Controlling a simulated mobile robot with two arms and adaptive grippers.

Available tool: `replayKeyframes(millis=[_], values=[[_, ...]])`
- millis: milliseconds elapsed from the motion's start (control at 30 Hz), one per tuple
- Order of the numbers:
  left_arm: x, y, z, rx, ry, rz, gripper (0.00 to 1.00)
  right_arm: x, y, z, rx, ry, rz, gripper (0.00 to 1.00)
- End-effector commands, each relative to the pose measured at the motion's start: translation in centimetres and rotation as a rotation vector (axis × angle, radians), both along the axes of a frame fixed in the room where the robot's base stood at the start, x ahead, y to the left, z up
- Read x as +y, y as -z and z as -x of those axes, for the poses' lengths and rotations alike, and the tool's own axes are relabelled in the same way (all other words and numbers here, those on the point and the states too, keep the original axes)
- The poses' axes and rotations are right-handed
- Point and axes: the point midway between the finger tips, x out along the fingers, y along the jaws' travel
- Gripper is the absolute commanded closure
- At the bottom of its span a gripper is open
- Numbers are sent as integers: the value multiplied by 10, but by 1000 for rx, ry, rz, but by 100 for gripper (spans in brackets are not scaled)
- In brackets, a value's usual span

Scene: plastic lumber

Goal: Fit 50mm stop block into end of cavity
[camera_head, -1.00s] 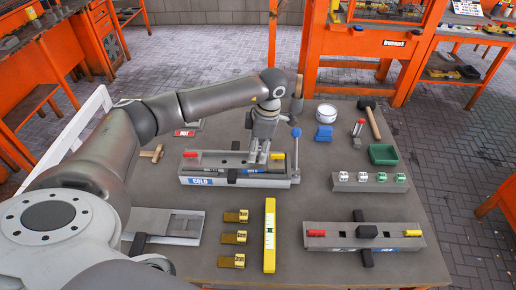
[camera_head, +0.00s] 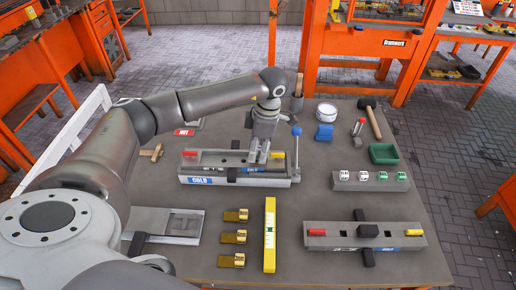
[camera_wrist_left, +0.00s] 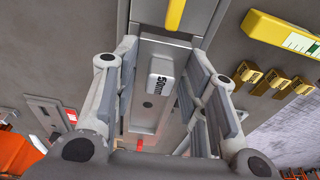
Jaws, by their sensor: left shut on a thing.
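The grey mould (camera_head: 240,181) with its long cavity and blue COLD label lies at the table's middle left. My left gripper (camera_head: 258,158) points down over the cavity's right part. The left wrist view shows the white 50mm stop block (camera_wrist_left: 160,82) between its fingers, label up, and the gripper is shut on it. The block is over or in the channel; I cannot tell how deep it sits. The gripper hides it in the head view. My right gripper is not in view.
A blue-handled lever (camera_head: 296,150) stands at the mould's right end. A block rack (camera_head: 346,185) with several white and green blocks and a second mould (camera_head: 345,243) lie to the right. Brass pieces (camera_head: 236,215) and a yellow level (camera_head: 270,235) lie in front.

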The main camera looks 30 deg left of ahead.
Motion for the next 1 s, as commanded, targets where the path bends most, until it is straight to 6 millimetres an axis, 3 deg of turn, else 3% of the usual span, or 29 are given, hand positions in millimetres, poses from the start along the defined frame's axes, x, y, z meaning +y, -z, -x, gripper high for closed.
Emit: replayKeyframes(millis=[1000], values=[[0,12,0,-1,0,-1,87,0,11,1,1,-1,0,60]])
